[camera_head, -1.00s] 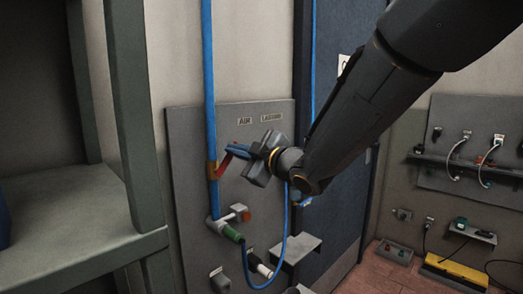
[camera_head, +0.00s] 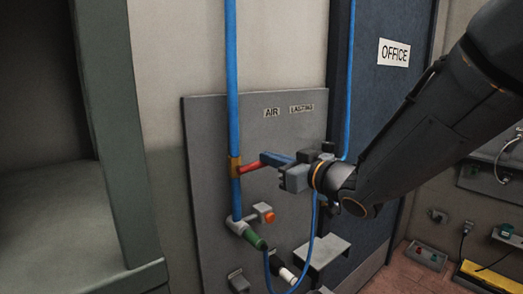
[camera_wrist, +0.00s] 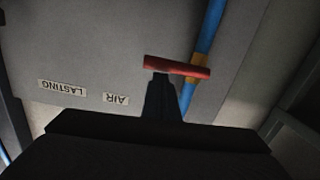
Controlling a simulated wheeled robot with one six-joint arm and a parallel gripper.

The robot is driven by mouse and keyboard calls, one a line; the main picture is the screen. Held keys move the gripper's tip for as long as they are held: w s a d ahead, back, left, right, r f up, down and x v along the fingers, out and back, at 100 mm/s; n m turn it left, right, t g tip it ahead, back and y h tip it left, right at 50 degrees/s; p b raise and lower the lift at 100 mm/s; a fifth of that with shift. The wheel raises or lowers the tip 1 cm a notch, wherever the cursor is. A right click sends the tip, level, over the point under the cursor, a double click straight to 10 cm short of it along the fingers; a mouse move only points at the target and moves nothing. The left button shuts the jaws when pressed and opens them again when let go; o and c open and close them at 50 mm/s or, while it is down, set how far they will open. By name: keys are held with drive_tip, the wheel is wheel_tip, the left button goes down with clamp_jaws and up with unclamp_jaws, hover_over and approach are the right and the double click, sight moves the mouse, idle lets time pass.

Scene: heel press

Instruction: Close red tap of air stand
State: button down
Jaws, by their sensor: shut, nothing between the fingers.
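The air stand's red tap lever (camera_head: 250,165) sticks out to the right from a brass valve body (camera_head: 235,168) on the vertical blue pipe (camera_head: 232,80). It lies close to horizontal, across the pipe. My gripper (camera_head: 267,157) is shut and empty, with its fingertips at the lever's right end. In the wrist view, the red lever (camera_wrist: 178,66) lies across the blue pipe, just beyond the shut fingertips (camera_wrist: 160,76). They look to be touching it or very close, but I cannot tell which. The fingers partly hide the lever's outer end.
The grey panel (camera_head: 205,130) carries AIR and LASTING labels. Below the tap are an orange knob (camera_head: 265,213), a green connector (camera_head: 254,240) and a looping blue hose. A small shelf (camera_head: 322,250) juts out at lower right. A green-grey rack (camera_head: 113,130) stands at left.

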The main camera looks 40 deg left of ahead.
drive_tip(key=shift+w+d+f, duration=0.1)
drive_tip(key=shift+w+f, duration=0.05)
drive_tip(key=shift+f, duration=0.15)
idle(0.4)
drive_tip(key=s+d+r+b, duration=0.1)
drive_tip(key=d+r, duration=0.3)
drive_tip(key=d, duration=0.6)
drive_tip(key=shift+d+r, duration=0.3)
drive_tip(key=shift+r, duration=0.1)
drive_tip(key=shift+s, duration=0.1)
